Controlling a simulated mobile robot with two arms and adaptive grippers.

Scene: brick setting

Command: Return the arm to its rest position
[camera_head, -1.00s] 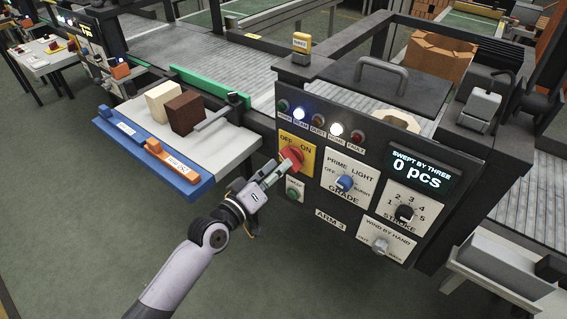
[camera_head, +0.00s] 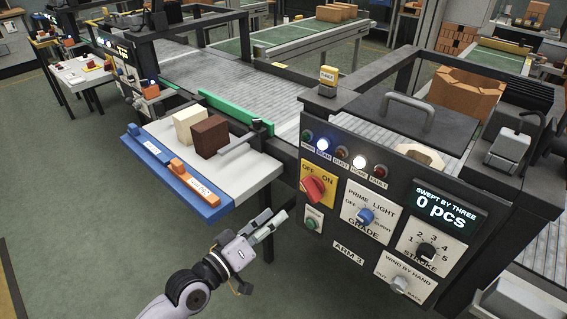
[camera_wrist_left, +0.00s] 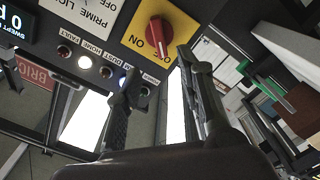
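My left arm comes in from the bottom of the head view. Its gripper (camera_head: 273,225) is in the air in front of the panel, below and left of the red OFF/ON knob (camera_head: 314,188), and touches nothing. In the left wrist view its two dark fingers (camera_wrist_left: 158,95) stand apart with nothing between them. The red knob (camera_wrist_left: 160,32) on its yellow plate shows beyond the fingertips. My right arm and gripper are not seen.
The control panel (camera_head: 348,247) of the dark machine is close on the right. A light tray table (camera_head: 245,178) with a cream block (camera_head: 188,125) and a brown block (camera_head: 209,136) stands at left. Open green floor (camera_head: 95,215) lies left of the arm.

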